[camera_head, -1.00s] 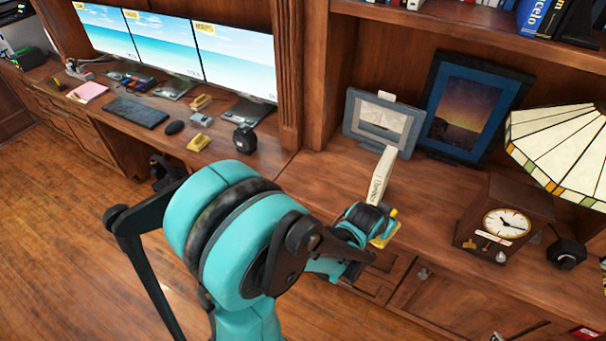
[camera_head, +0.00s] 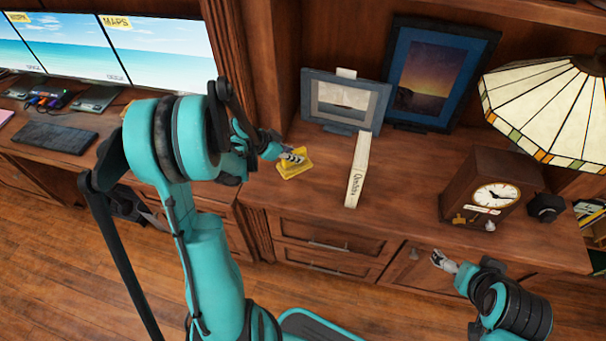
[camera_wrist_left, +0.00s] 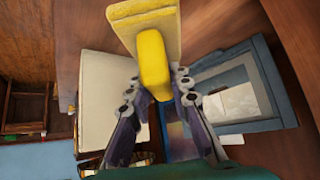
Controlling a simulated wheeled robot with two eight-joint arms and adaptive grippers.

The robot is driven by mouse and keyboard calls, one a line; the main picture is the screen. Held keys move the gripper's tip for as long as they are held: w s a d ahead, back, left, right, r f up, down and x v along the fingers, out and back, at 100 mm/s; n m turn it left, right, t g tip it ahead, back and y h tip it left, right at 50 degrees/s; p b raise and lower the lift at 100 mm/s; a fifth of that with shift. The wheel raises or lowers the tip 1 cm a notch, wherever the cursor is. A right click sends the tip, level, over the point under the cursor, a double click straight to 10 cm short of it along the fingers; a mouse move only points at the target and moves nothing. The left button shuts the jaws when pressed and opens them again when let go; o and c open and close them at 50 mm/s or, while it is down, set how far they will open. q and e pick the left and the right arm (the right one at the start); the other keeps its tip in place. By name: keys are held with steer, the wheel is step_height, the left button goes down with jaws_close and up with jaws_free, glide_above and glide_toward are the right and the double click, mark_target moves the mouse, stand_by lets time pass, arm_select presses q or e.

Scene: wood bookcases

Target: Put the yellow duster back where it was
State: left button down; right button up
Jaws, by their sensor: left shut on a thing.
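The yellow duster (camera_head: 296,166) is at the left part of the wooden counter, left of the white book. My left gripper (camera_head: 286,154) is shut on it. In the left wrist view the duster's yellow handle (camera_wrist_left: 153,62) sits between the two fingers (camera_wrist_left: 158,88), with its paler flat pad beyond. I cannot tell whether the pad touches the counter. My right gripper (camera_head: 440,260) is low in front of the drawers at the right, away from the duster; its fingers are too small to read.
A white book (camera_head: 357,172) stands upright near a grey-framed picture (camera_head: 343,101) and a dark-framed picture (camera_head: 437,75). A wooden clock (camera_head: 486,190) and a stained-glass lamp (camera_head: 560,105) are at the right. Bare counter (camera_head: 410,180) lies between book and clock.

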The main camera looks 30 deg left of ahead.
mark_target(293, 165)
arm_select(q)
steer(key=f, duration=0.1)
steer(key=f+b, duration=0.1)
steer(key=f, duration=0.2)
steer(key=shift+s+a+f, duration=0.25)
steer(key=shift+f, duration=0.05)
steer(key=shift+d+f+b, duration=0.1)
steer(key=shift+f+b, duration=0.15)
steer(key=shift+b, duration=0.05)
step_height(293, 165, down, 4)
steer(key=shift+r+b, duration=0.25)
steer(key=shift+b, duration=0.45)
steer(key=shift+r, duration=0.1)
steer(key=c, duration=1.4)
jaws_free()
